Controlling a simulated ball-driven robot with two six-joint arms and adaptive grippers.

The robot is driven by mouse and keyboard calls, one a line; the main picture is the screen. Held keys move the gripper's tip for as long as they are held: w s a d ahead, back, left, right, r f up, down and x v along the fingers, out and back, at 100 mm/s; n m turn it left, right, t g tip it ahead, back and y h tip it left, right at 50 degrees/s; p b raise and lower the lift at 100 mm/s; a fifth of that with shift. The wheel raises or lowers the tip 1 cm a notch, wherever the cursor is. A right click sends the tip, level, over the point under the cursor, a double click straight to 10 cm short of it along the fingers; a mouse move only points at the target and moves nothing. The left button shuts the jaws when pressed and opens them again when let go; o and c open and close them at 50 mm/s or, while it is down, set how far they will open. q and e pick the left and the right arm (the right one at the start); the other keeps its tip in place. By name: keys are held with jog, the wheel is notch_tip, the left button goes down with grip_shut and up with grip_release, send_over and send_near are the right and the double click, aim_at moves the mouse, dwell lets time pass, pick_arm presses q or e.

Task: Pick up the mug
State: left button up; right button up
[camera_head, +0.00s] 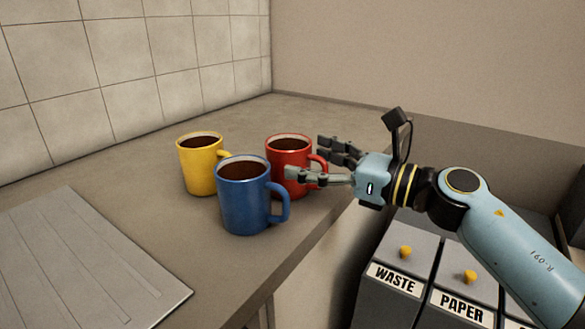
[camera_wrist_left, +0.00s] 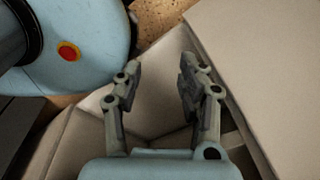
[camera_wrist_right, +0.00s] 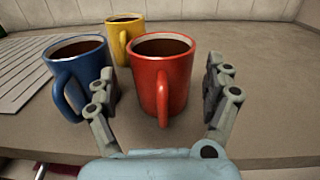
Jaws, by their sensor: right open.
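Three mugs with dark drink in them stand upright on the counter: a yellow mug (camera_head: 198,166), a blue mug (camera_head: 243,200) and a red mug (camera_head: 284,174). My right gripper (camera_head: 306,160) is open at the red mug from the right. In the right wrist view the red mug (camera_wrist_right: 162,80) is between the open fingers (camera_wrist_right: 160,90), its handle facing me. The left finger is between the red mug and the blue mug (camera_wrist_right: 75,75). The yellow mug (camera_wrist_right: 124,34) is behind. My left gripper (camera_wrist_left: 155,90) is open and empty, away from the mugs, in the left wrist view.
A grey ridged board (camera_head: 80,262) lies at the counter's left front. The tiled wall (camera_head: 120,60) closes the back. Bins labelled WASTE (camera_head: 395,275) and PAPER (camera_head: 460,300) stand below the counter's right edge. The counter's far end is clear.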

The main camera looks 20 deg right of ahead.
aim_at(307, 159)
jog(key=x, duration=0.4)
jog(key=shift+w+f, duration=0.2)
jog(key=c, duration=1.2)
